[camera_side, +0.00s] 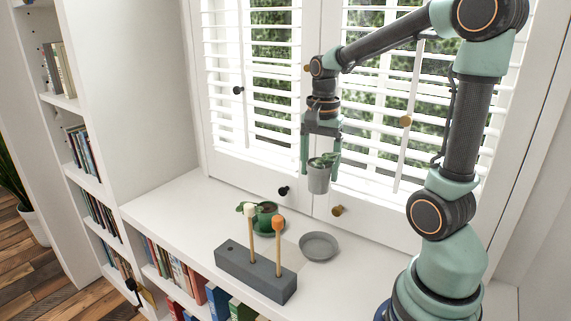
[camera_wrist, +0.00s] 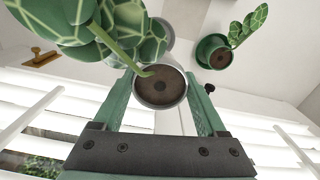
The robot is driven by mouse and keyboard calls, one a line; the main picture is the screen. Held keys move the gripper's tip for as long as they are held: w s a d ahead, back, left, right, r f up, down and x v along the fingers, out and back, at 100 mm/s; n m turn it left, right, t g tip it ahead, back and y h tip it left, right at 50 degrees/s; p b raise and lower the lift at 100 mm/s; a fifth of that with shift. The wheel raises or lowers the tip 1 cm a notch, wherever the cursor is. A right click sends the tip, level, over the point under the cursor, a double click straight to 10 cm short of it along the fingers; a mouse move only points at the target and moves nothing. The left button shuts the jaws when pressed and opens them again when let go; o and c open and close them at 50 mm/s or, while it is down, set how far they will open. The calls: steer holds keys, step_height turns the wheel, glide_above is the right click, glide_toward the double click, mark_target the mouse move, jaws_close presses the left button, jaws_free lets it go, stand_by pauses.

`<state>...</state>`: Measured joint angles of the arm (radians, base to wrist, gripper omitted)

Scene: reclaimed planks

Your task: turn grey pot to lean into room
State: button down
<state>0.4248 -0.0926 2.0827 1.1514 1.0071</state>
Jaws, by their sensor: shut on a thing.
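My gripper (camera_side: 319,172) is shut on the grey pot (camera_side: 319,181) and holds it upright above the white sill, in front of the shutters. In the wrist view the pot (camera_wrist: 160,104) sits between the two green fingers, with brown soil inside. Its stem and large patterned leaves (camera_wrist: 90,25) reach to the upper left, away from the shutters at the bottom. In the side view the leaves are small and partly hidden by the fingers. An empty grey saucer (camera_side: 319,246) lies on the sill below the pot.
A green pot (camera_side: 265,213) with a plant stands left of the saucer. In front is a dark grey block (camera_side: 255,274) with two upright sticks, white-tipped and orange-tipped. Black (camera_side: 283,190) and brass (camera_side: 337,211) knobs stick out from the shutter frames. Bookshelves lie below the sill.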

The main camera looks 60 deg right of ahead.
mark_target(322, 187)
steer(key=shift+m, duration=0.9)
steer(key=f, duration=0.4)
steer(key=s+f, duration=0.1)
steer(key=f, duration=0.9)
steer(key=shift+s+a, duration=0.15)
steer(key=shift+a, duration=0.15)
steer(key=shift+f, duration=1.35)
jaws_free()
step_height(322, 187, up, 12)
steer(key=shift+r, duration=0.1)
steer(key=a+r+n+t, duration=0.5)
steer(key=a+r+n, duration=0.3)
steer(key=n, duration=1)
steer(key=a, duration=0.4)
steer(key=shift+a+r+t, duration=0.3)
steer(key=shift+a+r, duration=0.1)
